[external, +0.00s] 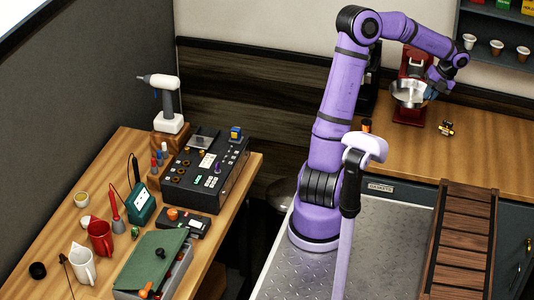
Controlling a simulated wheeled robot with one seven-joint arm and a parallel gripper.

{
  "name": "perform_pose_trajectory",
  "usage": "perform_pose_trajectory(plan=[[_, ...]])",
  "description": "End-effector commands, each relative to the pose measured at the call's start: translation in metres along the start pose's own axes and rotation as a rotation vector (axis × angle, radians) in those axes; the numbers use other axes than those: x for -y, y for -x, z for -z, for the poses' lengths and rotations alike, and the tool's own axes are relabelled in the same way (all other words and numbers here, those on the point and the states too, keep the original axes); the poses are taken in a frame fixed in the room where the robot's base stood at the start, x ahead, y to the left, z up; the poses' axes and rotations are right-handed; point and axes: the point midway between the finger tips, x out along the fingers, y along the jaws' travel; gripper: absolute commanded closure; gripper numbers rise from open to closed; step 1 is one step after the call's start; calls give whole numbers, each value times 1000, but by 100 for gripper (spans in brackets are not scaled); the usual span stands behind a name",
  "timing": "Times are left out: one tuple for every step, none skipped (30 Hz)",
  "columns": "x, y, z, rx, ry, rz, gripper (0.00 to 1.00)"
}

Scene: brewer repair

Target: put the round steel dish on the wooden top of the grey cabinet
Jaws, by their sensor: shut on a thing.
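The round steel dish (408,94) is at the upper right in the external view, in front of a red machine (412,66) with a red base. My gripper (431,91) is at the right rim of the dish and is shut on it. The dish looks roughly level; whether it touches the red base below cannot be told. The wooden top (490,150) of the grey cabinet (409,194) runs along the back right, under the machine and the dish.
A small brass part (446,128) lies on the wooden top, right of the red machine. The wood farther right is clear. Several cups stand on a shelf (497,32) above. A slatted brown ramp (462,245) is in front. A cluttered workbench (225,207) stands at left.

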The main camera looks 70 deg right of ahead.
Motion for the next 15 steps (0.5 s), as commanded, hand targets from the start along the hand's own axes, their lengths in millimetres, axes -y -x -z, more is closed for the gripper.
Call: perform_pose_trajectory(plan=[[6, -11, 1, -1, -5, -3, 100], [9, -19, 2, -2, -6, -5, 100], [15, -31, 2, -2, -6, -5, 100], [18, -39, 2, -3, -5, -6, 100], [23, -49, 2, -4, -7, -7, 100], [30, -63, 2, -2, -7, -8, 100], [35, -74, 2, -4, -7, -10, 100], [40, -86, 3, -4, -9, -11, 100], [48, -102, 2, -5, -8, -12, 100], [54, -114, 3, -4, -9, -13, 100], [60, -127, 3, -5, -9, -13, 100], [67, -143, 3, -4, -8, -14, 100], [72, -155, 3, -4, -9, -15, 100], [78, -166, 3, -4, -8, -16, 100], [84, -179, 2, -3, -7, -16, 100]])
